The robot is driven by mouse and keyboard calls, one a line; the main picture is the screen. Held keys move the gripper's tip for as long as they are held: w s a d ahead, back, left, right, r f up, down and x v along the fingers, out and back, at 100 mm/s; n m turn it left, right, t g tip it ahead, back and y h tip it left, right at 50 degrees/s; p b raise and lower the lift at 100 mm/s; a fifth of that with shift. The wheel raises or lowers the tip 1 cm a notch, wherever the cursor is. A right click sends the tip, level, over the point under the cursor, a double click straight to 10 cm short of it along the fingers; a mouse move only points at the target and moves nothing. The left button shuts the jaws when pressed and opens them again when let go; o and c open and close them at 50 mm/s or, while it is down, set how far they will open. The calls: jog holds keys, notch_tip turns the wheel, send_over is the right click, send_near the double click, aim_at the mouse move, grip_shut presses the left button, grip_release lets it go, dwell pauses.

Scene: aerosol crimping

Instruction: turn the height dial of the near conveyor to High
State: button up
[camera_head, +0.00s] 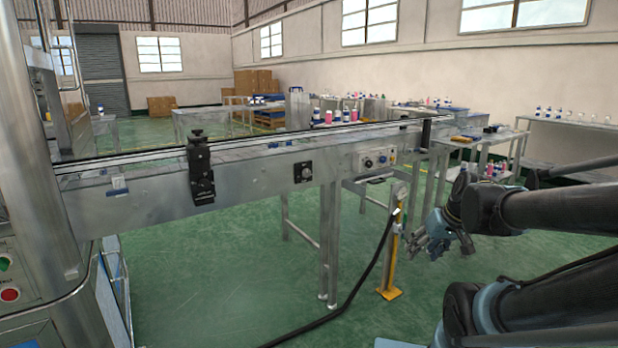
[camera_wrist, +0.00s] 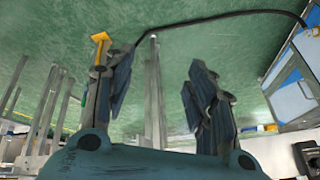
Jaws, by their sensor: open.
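The near conveyor (camera_head: 250,172) is a long grey metal beam running from the left foreground to the right back. A small dark square plate with a round knob (camera_head: 303,173) sits on its front side. Farther right, a control panel (camera_head: 377,160) carries several small round controls. The dial's labels and pointer are too small to read. My gripper (camera_head: 437,236) is to the right of the conveyor and lower than the panel, apart from both. In the wrist view my gripper (camera_wrist: 150,60) is open and empty, with green floor beyond its fingers.
A yellow post (camera_head: 392,250) with a black hose (camera_head: 352,290) stands between the conveyor legs and my gripper. A black clamp-like device (camera_head: 200,170) is on the conveyor's front. A metal machine (camera_head: 50,200) with buttons stands at left. The floor in front is mostly clear.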

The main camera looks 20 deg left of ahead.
jog(key=w+a+r+n+t+y, duration=0.2)
jog(key=w+a+r+n+y, duration=0.15)
jog(key=w+a, duration=0.6)
jog(key=w+a+r+n+t+y, duration=0.25)
jog(key=w+a+r+y, duration=0.3)
jog(key=a, duration=0.65)
jog(key=t+y, duration=0.1)
jog(key=t, duration=0.2)
send_near(308, 173)
jog(key=x, duration=0.9)
jog(key=shift+a, duration=0.15)
jog(key=c, duration=1.1)
